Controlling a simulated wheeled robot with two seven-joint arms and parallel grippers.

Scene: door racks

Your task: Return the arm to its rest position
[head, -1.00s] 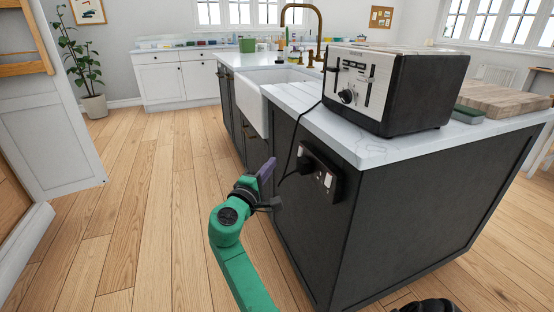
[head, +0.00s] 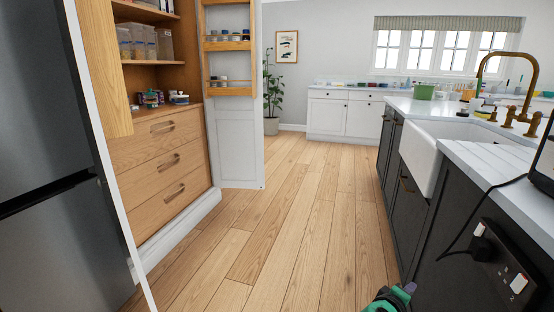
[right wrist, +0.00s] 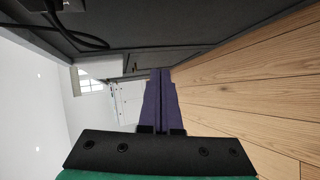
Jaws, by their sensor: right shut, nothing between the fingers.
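My right gripper (head: 404,291) shows only in part at the bottom edge of the head view, low beside the dark kitchen island (head: 453,262). In the right wrist view its two purple fingers (right wrist: 161,98) lie together, with nothing between them. The fingers point along the side of the island, with the wood floor (right wrist: 240,85) on one side. Most of the right arm is out of view. My left gripper is not in view.
An open pantry (head: 163,150) with drawers and a door with racks (head: 228,47) stands at the left, next to a dark fridge (head: 45,150). The wood floor (head: 290,215) between pantry and island is clear. A socket with a cord (head: 482,247) is on the island side.

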